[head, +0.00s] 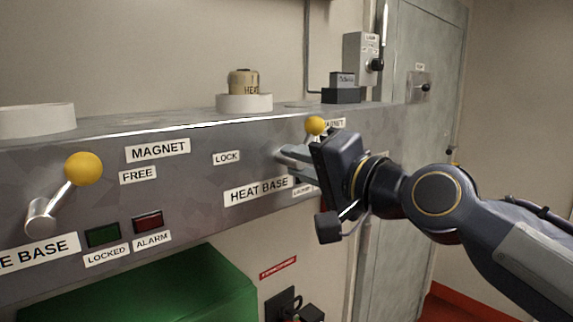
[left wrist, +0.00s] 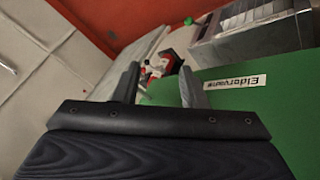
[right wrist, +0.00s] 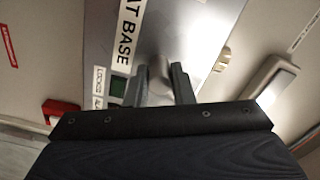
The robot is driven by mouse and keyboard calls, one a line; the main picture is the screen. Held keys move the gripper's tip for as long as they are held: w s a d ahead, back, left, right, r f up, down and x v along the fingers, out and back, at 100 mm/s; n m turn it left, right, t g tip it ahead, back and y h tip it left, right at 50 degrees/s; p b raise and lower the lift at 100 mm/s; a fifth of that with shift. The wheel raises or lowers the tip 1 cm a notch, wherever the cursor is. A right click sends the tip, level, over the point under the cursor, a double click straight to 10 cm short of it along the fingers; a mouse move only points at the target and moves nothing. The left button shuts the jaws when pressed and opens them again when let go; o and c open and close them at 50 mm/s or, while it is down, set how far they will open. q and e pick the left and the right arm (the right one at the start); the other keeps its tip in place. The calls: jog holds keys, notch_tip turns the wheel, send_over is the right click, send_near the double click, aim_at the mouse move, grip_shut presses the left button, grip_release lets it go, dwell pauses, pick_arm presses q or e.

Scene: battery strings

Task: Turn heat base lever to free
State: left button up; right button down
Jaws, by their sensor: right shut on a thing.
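The heat base lever is mounted on the grey panel above the HEAT BASE label (head: 258,191). Its yellow ball knob (head: 316,125) points up and right of the hub, away from the LOCK label (head: 227,158). My right gripper (head: 288,160) covers much of the lever in the head view. In the right wrist view, my right gripper (right wrist: 160,82) is shut on the silver metal part of the lever (right wrist: 158,72). No FREE label beside this lever is visible. My left gripper (left wrist: 160,82) is open and empty in the left wrist view, and outside the head view.
Another lever with a yellow ball (head: 83,168) sits at the left, beside a MAGNET label (head: 158,150) and a FREE label (head: 138,175). A green lamp (head: 103,235) and red lamp (head: 148,221) lie below. A green box (head: 150,295) stands under the panel.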

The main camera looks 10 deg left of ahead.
jog(key=shift+r+m+p, duration=0.1)
jog(key=shift+m+p, duration=0.3)
jog(key=shift+m, duration=0.6)
jog(key=c, duration=1.3)
grip_release()
jog(key=shift+o, duration=0.2)
jog(key=shift+d, duration=0.1)
jog(key=shift+s+d, duration=0.2)
jog(key=shift+d, duration=0.05)
jog(key=b+v, duration=0.2)
jog(key=v, duration=0.5)
jog(key=shift+b, duration=0.4)
